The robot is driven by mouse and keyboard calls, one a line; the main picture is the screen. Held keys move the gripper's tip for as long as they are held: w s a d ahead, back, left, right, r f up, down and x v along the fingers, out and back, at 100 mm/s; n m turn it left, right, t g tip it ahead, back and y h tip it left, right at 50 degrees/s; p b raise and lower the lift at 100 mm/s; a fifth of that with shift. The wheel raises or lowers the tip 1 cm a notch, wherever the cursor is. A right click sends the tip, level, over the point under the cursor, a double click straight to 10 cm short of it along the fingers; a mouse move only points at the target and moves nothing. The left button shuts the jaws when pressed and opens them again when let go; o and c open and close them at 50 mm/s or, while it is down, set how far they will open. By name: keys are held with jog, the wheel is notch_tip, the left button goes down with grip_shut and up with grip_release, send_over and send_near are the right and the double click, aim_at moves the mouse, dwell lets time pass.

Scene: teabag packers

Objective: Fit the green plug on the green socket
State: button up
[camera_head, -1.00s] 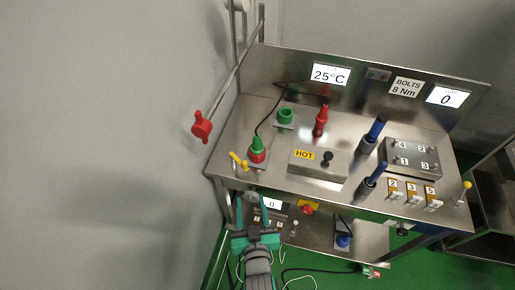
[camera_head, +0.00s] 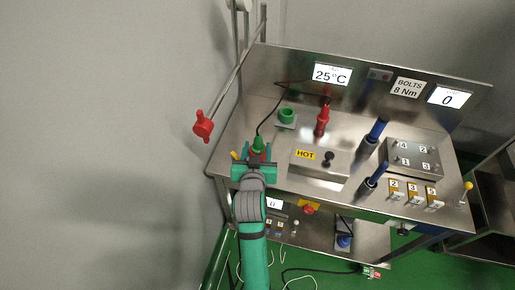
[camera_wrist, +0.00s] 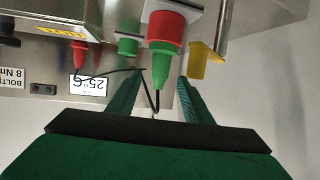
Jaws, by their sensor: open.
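The green plug (camera_head: 258,142) is a green cone with a dark cable, standing in a red socket at the left of the bench; it also shows in the wrist view (camera_wrist: 163,56) below the red socket (camera_wrist: 165,29). The green socket (camera_head: 287,115) is a short green ring on a pale square plate behind and right of the plug; it appears in the wrist view (camera_wrist: 128,46) too. My gripper (camera_head: 255,163) is open and empty at the front of the plug. In the wrist view its fingers (camera_wrist: 160,82) lie either side of the plug's cable, not closed on it.
A red plug (camera_head: 322,120) stands right of the green socket. The HOT box (camera_head: 318,163) is right of my gripper. A yellow part (camera_wrist: 205,60) is close beside the green plug. A red-knobbed lever (camera_head: 203,125) juts out at left. The back panel (camera_head: 290,70) bounds the bench.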

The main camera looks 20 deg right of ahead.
jog(key=x, duration=0.9)
jog(key=shift+w+d, duration=0.1)
jog(key=shift+w, duration=0.05)
grip_shut()
jog(key=shift+r, duration=0.15)
